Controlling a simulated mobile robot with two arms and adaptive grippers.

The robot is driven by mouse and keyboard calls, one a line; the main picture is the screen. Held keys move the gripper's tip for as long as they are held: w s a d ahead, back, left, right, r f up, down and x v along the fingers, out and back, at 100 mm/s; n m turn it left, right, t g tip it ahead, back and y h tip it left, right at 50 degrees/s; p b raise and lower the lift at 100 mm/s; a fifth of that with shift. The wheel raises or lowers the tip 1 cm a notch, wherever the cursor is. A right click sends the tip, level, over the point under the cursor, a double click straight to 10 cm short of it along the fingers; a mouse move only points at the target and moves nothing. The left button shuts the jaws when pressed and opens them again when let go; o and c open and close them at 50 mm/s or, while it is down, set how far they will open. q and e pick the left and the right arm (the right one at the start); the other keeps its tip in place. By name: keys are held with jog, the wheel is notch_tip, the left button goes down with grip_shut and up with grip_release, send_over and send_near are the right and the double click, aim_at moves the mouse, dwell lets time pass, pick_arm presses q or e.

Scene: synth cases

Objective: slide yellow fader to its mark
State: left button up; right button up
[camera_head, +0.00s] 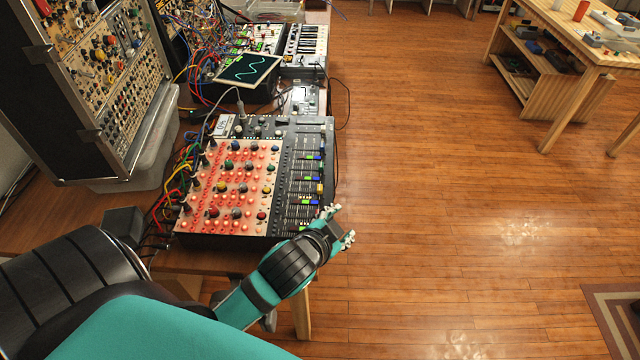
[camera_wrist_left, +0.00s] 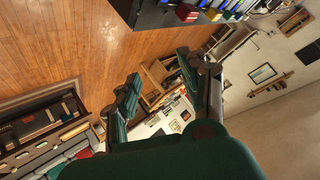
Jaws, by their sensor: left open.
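The yellow fader (camera_head: 320,188) is a small cap on the dark fader strip at the right side of the mixer (camera_head: 292,180). Blue and green caps sit on the same strip. I cannot make out the mark. My left gripper (camera_head: 340,225) is open and empty beyond the mixer's near right corner, below and right of the yellow fader and apart from it. In the left wrist view its two fingers (camera_wrist_left: 158,64) are spread with nothing between them. The mixer's edge (camera_wrist_left: 160,14) with coloured caps shows at the top there. My right gripper is out of view.
A synth case (camera_head: 100,75) with patch cables is at the left. Wooden floor (camera_head: 430,190) lies open to the right. A wooden workbench (camera_head: 560,50) stands far right.

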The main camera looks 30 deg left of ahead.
pick_arm(q)
jog(key=w+d+r+m+t+h, duration=0.3)
jog(key=w+r+m+t, duration=0.15)
jog(key=r, duration=0.45)
jog(key=w+d+r+m+t+h, duration=0.35)
jog(key=w+r+m, duration=0.2)
jog(key=r, duration=0.35)
jog(key=s+d+r+m+g+h, duration=0.1)
jog(key=d+r+m+g+h, duration=0.2)
jog(key=d+m+g+h, duration=0.65)
jog(key=s+d+r+m+g+h, duration=0.2)
jog(key=d+r+m+h, duration=0.15)
jog(key=m, duration=1.05)
jog(key=m+g+y, duration=0.8)
jog(key=m+y, duration=0.1)
jog(key=y, duration=1)
send_over(318, 187)
notch_tip(318, 187, down, 10)
jog(key=shift+h, duration=0.25)
notch_tip(318, 187, down, 17)
jog(key=shift+f+p, duration=0.2)
jog(key=shift+p, duration=1)
jog(key=shift+c, duration=0.2)
